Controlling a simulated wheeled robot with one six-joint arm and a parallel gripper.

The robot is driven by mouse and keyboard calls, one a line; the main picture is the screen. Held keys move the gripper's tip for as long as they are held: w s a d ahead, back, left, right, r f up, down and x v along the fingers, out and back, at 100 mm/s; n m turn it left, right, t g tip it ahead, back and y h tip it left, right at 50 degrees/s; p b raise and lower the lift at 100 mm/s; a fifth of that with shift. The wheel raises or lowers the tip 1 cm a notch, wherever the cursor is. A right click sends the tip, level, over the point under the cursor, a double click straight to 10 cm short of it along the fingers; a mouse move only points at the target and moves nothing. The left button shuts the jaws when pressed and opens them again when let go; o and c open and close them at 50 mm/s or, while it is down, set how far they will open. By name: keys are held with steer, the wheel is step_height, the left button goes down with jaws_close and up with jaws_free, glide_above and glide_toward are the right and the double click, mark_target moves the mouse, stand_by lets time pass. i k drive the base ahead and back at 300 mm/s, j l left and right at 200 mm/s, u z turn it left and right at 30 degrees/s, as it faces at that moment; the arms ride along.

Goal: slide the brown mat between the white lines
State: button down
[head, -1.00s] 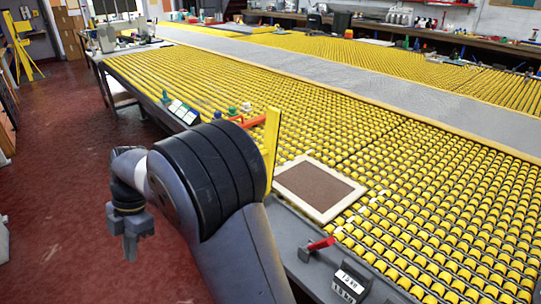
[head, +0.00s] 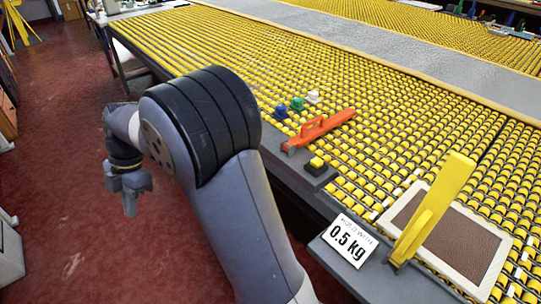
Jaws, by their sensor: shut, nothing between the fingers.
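The brown mat (head: 464,246) lies flat on the yellow rollers at the lower right, inside a cream border. A yellow upright bar (head: 440,203) stands in front of it and hides part of its left side. Short white marks (head: 399,190) run along the mat's left edge, and more white marks (head: 523,257) lie just past its right edge. The mat appears to lie between these two rows. My gripper (head: 130,207) is shut and empty. It points down over the red floor at the left, far from the mat.
An orange handled tool (head: 320,128), blue, green and white knobs (head: 297,103) and a black block with a yellow button (head: 316,166) are near the table edge. A "0.5 kg" card (head: 350,240) stands beside the yellow bar. The red floor (head: 60,180) at left is largely clear.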

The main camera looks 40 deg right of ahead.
mark_target(463, 248)
steer(key=i+j+z, duration=0.1)
steer(key=i+z, duration=0.3)
steer(key=i, duration=0.15)
steer(key=i+j+z, duration=0.4)
steer(key=i+l+z, duration=0.1)
steer(key=z, duration=3.2)
